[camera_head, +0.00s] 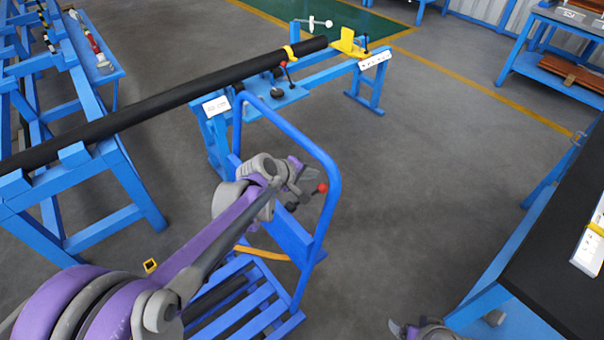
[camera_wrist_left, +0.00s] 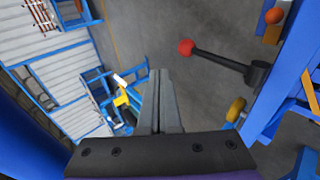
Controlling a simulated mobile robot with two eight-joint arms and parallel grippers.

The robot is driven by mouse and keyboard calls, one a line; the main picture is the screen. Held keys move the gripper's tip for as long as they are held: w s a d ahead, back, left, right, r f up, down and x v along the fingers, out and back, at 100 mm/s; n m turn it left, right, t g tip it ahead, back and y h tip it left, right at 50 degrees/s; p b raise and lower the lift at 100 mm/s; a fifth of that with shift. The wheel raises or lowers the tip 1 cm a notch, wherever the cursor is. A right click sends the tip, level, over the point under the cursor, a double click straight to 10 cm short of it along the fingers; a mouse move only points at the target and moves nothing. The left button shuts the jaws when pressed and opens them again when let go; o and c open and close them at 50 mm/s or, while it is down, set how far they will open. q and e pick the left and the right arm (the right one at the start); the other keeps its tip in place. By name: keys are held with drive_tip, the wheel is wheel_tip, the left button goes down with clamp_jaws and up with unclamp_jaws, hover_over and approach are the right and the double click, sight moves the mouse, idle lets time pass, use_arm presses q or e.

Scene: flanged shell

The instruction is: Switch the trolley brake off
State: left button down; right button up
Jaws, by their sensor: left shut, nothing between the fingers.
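The blue trolley (camera_head: 298,127) stands in the middle of the head view, with a tall hoop handle and a slatted deck. A brake lever with a red knob (camera_head: 322,188) sits on its upright. In the left wrist view the red knob (camera_wrist_left: 186,47) tops a dark rod running right to a black pivot (camera_wrist_left: 258,74) on the blue frame. My left gripper (camera_head: 309,176) is shut and empty, beside the knob within the hoop; its closed fingers (camera_wrist_left: 160,95) show apart from the lever. My right gripper (camera_head: 398,327) is only partly visible at the bottom edge.
A long black pipe (camera_head: 180,96) lies across blue stands behind the trolley. A blue bench with a dark top (camera_head: 565,250) stands at the right. Grey floor (camera_head: 440,150) is clear between trolley and bench. An orange hose (camera_head: 262,253) shows at the trolley deck.

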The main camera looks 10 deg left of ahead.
sight(319, 191)
use_arm(q)
drive_tip(key=x, duration=0.3)
drive_tip(key=shift+s+f+b, duration=0.1)
drive_tip(key=shift+s+b, duration=0.1)
drive_tip(key=shift+b, duration=0.15)
drive_tip(key=shift+s+b+x, duration=0.2)
drive_tip(key=shift+b+x, duration=0.3)
drive_tip(key=shift+x, duration=0.8)
drive_tip(key=shift+d+f, duration=0.1)
drive_tip(key=shift+f, duration=0.1)
drive_tip(key=p+v, duration=0.2)
drive_tip(key=v, duration=0.8)
drive_tip(key=shift+s+a+r, duration=0.2)
drive_tip(key=shift+s+r, duration=0.05)
drive_tip(key=shift+s, duration=0.05)
